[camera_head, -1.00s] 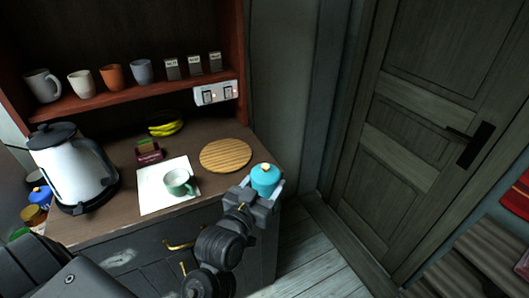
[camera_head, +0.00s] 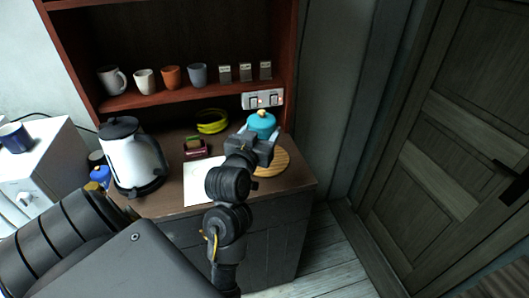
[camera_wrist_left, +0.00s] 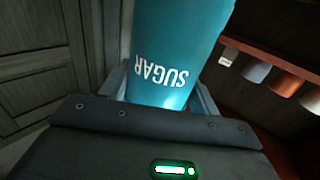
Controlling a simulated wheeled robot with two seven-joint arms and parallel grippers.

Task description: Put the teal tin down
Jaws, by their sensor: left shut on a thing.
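The teal tin (camera_head: 261,122) has a lighter lid with an orange knob and shows in the head view near the back right of the counter. In the left wrist view the tin (camera_wrist_left: 178,50) fills the space between the fingers and bears the word SUGAR, upside down in the picture. My left gripper (camera_head: 257,142) is shut on the tin. The tin appears over or just behind the round wooden board (camera_head: 272,166); I cannot tell whether it touches anything below. My right gripper is not in view.
A white kettle (camera_head: 134,160) stands at the counter's left. A white sheet (camera_head: 197,188) lies mid-counter, partly behind my arm. A small dark red box (camera_head: 195,149) and a yellow-green ring-shaped thing (camera_head: 212,122) are behind it. Mugs (camera_head: 145,82) line the shelf above.

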